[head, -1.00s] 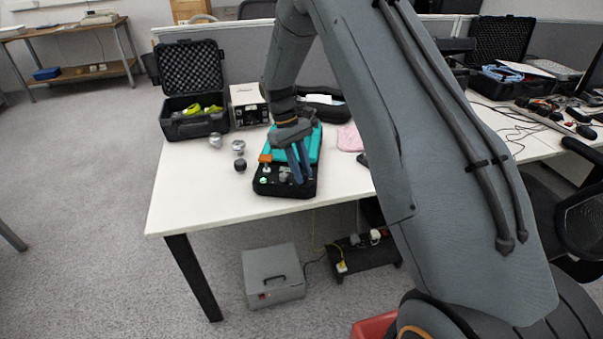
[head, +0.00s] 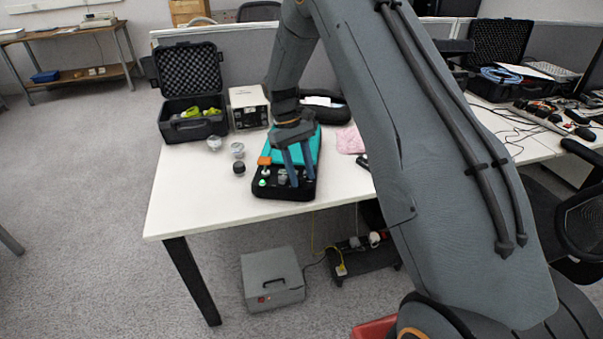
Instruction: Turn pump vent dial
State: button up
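The pump unit appears to be the black case (head: 285,192) with a teal panel (head: 310,150), lying on the white table. Its front part carries an orange piece (head: 264,160), a small green-lit button (head: 262,183) and a small grey knob (head: 282,176), which may be the vent dial. My gripper (head: 302,182) points down over the front of the case, with a gap between its two blue-grey fingers. The fingertips are just right of the grey knob, low over the case. I cannot tell whether they touch anything. The fingers partly hide the case's controls.
An open black hard case (head: 193,128) and a white instrument box (head: 249,107) stand behind. A pink cloth (head: 350,140) lies to the right. The table's front left (head: 190,205) is clear.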

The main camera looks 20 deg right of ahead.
jog(key=b+v, duration=0.2)
jog(key=v, duration=0.5)
jog(key=shift+w+r, duration=0.2)
jog(key=shift+r, duration=0.15)
jog(key=s+d+r+m+t+y, duration=0.1)
jog(key=s+m+t, duration=0.3)
jog(key=s, duration=2.5)
jog(key=shift+d+y, duration=0.2)
jog(key=shift+y, duration=0.1)
jog(key=shift+r, duration=0.1)
